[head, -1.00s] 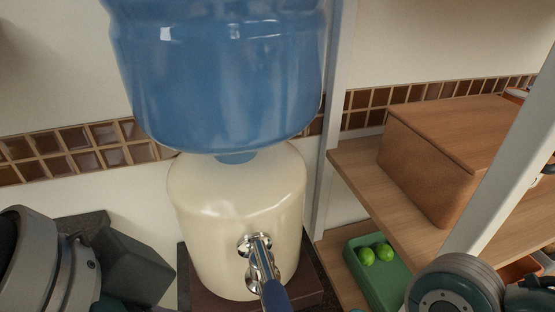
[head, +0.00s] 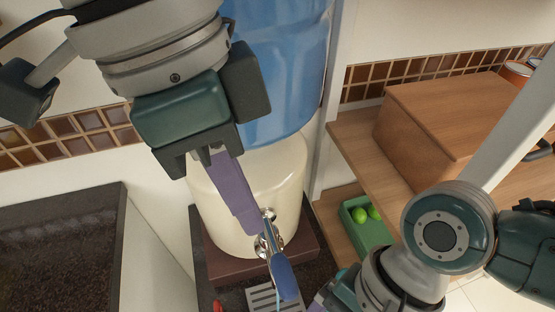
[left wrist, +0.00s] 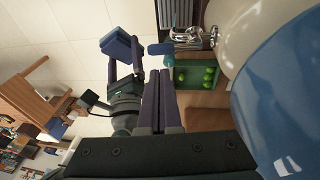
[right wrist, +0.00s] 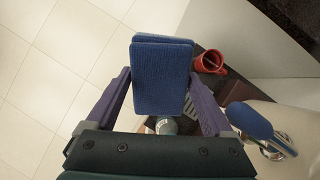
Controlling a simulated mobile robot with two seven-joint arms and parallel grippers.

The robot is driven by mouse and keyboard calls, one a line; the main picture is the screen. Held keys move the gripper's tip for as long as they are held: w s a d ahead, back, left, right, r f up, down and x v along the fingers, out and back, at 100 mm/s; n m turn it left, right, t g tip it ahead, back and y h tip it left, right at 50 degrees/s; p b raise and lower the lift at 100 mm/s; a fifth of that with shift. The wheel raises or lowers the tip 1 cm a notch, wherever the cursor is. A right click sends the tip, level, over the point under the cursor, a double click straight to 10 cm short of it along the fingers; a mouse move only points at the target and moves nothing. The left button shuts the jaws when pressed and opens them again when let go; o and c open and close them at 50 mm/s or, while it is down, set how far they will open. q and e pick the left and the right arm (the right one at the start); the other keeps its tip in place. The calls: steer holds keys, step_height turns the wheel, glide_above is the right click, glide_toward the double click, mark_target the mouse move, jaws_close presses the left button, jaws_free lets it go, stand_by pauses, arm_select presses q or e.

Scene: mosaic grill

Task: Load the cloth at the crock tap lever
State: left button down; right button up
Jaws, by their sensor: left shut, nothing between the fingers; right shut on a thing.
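The cream crock (head: 287,185) stands under the blue water bottle (head: 290,70). Its chrome tap (head: 266,240) has a blue lever (head: 285,278) that points down and toward me. My left gripper (head: 248,228) is shut and empty, its purple fingers in front of the crock just above the tap. The lever also shows in the left wrist view (left wrist: 160,49). The folded blue cloth (right wrist: 160,75) is held upright between the fingers of my right gripper (right wrist: 160,88), left of the lever (right wrist: 250,120) and apart from it. In the head view the cloth is not clearly visible.
A red mug (right wrist: 209,62) stands by the drip grate (head: 262,297). A wooden box (head: 430,125) sits on the shelf at right, above a green tray (head: 376,236) with limes. A white post (head: 515,125) crosses the right side. A dark counter (head: 60,245) lies at left.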

mark_target(282, 274)
arm_select(q)
steer(key=x, duration=1.1)
steer(key=shift+d, duration=0.1)
